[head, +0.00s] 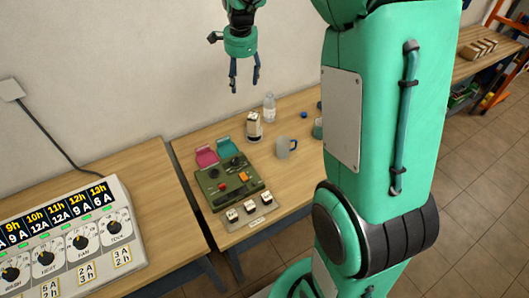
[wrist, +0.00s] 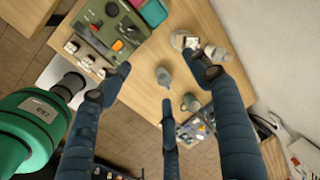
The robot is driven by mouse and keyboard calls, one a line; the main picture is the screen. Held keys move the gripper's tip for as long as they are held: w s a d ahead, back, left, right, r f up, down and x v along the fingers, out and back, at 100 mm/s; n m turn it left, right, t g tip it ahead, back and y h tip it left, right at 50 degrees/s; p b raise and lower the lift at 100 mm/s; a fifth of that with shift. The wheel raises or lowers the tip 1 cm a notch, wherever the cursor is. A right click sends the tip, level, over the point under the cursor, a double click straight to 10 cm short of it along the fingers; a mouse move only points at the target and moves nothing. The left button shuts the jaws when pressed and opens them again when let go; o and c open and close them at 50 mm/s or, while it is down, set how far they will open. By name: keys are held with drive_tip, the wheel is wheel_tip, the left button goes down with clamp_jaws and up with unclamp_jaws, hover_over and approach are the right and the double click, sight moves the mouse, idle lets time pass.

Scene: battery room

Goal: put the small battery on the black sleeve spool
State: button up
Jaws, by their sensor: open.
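My gripper (head: 244,84) hangs open and empty, high above the back of the wooden table, its fingers pointing down. Its spread fingers also show in the wrist view. Three small white-and-black blocks (head: 249,207) sit in a row on a grey plate (head: 262,224) at the table's front; they also show in the wrist view (wrist: 88,60). I cannot tell which of these is the small battery. I cannot make out the black sleeve spool for certain.
A green device (head: 238,183) with knobs lies behind the plate, with pink (head: 206,156) and teal (head: 232,147) pieces behind it. A grey mug (head: 285,148) and a clear bottle (head: 269,107) stand nearby. A large dial panel (head: 70,240) is on the left table. The table's right front is clear.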

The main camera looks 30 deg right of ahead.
drive_tip(key=s+a+r+n+t, duration=0.1)
drive_tip(key=s+a+r+n, duration=0.5)
drive_tip(key=s, duration=0.5)
drive_tip(key=s+a+n+t, duration=0.1)
drive_tip(key=s+n, duration=0.3)
drive_tip(key=s, duration=0.5)
drive_tip(key=s+a+r+n, duration=0.1)
drive_tip(key=s+a+n, duration=0.2)
drive_tip(key=s, duration=0.6)
drive_tip(key=s+a+n+t, duration=0.1)
drive_tip(key=s+a+n, duration=0.2)
drive_tip(key=s, duration=0.6)
drive_tip(key=shift+s+a+r+n+t, duration=0.2)
drive_tip(key=shift+r+n+t, duration=0.1)
drive_tip(key=shift+n, duration=0.5)
wheel_tip(320, 180, down, 4)
drive_tip(key=b, duration=0.4)
drive_tip(key=shift+f, duration=0.1)
